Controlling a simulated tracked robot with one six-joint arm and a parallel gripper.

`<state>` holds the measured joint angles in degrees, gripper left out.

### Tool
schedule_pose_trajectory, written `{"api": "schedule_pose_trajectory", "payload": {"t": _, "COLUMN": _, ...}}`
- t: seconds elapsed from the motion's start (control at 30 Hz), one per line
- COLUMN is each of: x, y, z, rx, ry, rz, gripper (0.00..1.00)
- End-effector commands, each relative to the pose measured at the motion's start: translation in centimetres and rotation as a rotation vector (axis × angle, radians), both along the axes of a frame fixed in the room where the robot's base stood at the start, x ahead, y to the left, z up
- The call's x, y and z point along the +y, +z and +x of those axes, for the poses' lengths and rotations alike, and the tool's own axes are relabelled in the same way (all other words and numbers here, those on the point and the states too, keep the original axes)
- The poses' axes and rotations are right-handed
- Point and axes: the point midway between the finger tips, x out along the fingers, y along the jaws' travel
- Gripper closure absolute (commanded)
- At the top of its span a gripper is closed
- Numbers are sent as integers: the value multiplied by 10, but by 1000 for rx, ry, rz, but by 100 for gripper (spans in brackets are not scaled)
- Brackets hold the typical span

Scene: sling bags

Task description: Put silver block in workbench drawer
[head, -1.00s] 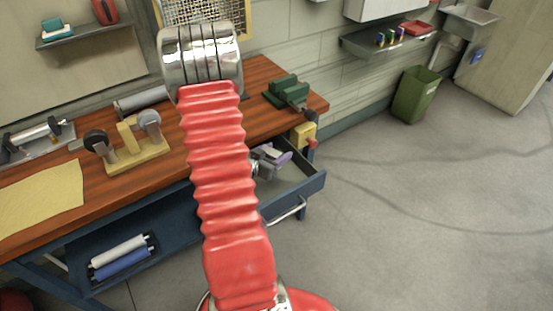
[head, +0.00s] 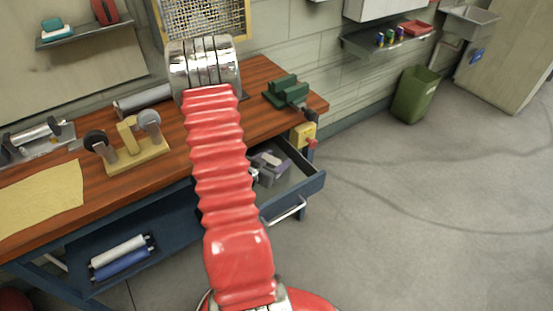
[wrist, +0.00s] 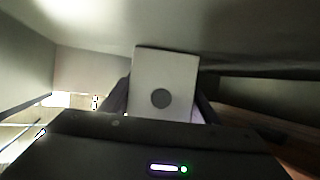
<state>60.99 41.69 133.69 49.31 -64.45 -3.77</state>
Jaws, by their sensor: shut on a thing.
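The silver block (wrist: 165,70) is a pale, flat-faced piece with a dark round spot, seen close up in the wrist view. My gripper (wrist: 162,100) is shut on it, with a dark finger at each side. The workbench drawer (head: 302,181) is pulled out of the blue bench frame, with its handle facing front right. In the head view, a pale and purplish-grey shape at my arm's end shows inside the drawer opening. My red arm hides the drawer's left part. I cannot tell whether the block touches the drawer floor.
The wooden workbench top (head: 262,82) carries a green vise (head: 287,92), a wooden stand with wheels (head: 130,145) and a yellow cloth (head: 40,200). A yellow box with a red knob (head: 303,135) is beside the drawer.

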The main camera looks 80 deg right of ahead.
Motion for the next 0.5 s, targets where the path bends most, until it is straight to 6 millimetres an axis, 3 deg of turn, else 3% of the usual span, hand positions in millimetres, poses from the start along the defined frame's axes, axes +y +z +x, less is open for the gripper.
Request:
{"api": "schedule_pose_trajectory", "payload": {"t": 0.1, "x": 0, "y": -2, "z": 0, "rx": 0, "ry": 0, "rz": -1, "gripper": 79}}
{"api": "schedule_pose_trajectory", "payload": {"t": 0.13, "x": 0, "y": -2, "z": 0, "rx": 0, "ry": 0, "rz": 0, "gripper": 43}}
{"api": "schedule_pose_trajectory", "payload": {"t": 0.37, "x": 0, "y": -2, "z": 0, "rx": 0, "ry": 0, "rz": 0, "gripper": 27}}
{"api": "schedule_pose_trajectory", "payload": {"t": 0.5, "x": 0, "y": -2, "z": 0, "rx": 0, "ry": 0, "rz": 0, "gripper": 27}}
